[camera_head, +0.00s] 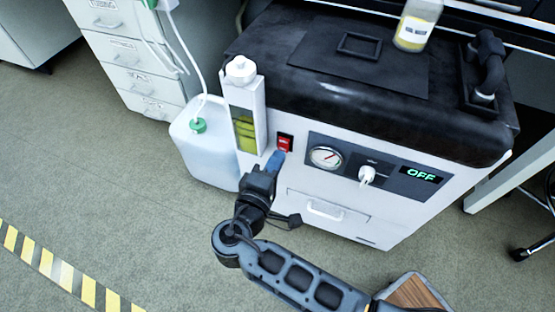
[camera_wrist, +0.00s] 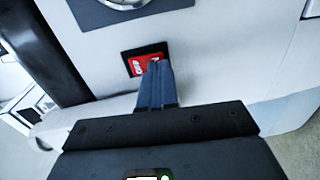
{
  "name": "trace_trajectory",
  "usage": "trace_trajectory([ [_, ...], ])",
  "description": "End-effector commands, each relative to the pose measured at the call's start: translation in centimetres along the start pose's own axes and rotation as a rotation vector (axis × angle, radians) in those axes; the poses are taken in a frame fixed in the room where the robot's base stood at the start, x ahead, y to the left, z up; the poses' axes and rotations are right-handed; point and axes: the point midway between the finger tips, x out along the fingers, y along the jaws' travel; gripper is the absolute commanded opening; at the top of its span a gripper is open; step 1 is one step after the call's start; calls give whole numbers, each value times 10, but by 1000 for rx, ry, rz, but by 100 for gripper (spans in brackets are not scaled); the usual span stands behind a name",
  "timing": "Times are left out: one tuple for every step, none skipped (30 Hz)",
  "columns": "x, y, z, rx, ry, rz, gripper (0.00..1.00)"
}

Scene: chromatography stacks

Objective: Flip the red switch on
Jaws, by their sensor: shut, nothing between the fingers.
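The red switch (camera_head: 285,142) sits in a black frame on the white front panel of the machine (camera_head: 330,205), left of the round gauge. It also shows in the wrist view (camera_wrist: 142,63), partly covered by my fingertips. My gripper (camera_head: 277,158) is shut and empty, with its blue fingers pointing at the switch's lower part. In the wrist view the fingertips (camera_wrist: 157,66) overlap the switch's lower right; I cannot tell whether they touch it. A display (camera_head: 421,175) on the panel reads OFF in green.
A gauge (camera_head: 325,157) and a white knob (camera_head: 367,175) are on the panel right of the switch. A yellow-liquid container (camera_head: 246,125) stands close on the left, beside a white jug (camera_head: 205,150). A bottle (camera_head: 417,25) stands on the machine's black top.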

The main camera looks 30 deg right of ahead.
Motion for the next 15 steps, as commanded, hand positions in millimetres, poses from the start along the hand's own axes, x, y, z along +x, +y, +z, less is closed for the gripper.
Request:
trace_trajectory([
  [4, -1, 0, 0, -1, 0, 0],
  [6, -1, 0, 0, -1, 0, 0],
  [7, 0, 0, 0, 0, 0, 0],
  [8, 0, 0, 0, 0, 0, 0],
  [9, 0, 0, 0, 0, 0, 0],
  [9, 0, 0, 0, 1, 0, 0],
  [10, 0, 0, 0, 1, 0, 0],
  [10, 0, 0, 0, 1, 0, 0],
  [10, 0, 0, 0, 1, 0, 0],
  [10, 0, 0, 0, 1, 0, 0],
  [10, 0, 0, 0, 1, 0, 0],
  [10, 0, 0, 0, 1, 0, 0],
  [9, 0, 0, 0, 1, 0, 0],
  [9, 0, 0, 0, 1, 0, 0],
  [10, 0, 0, 0, 0, 0, 0],
])
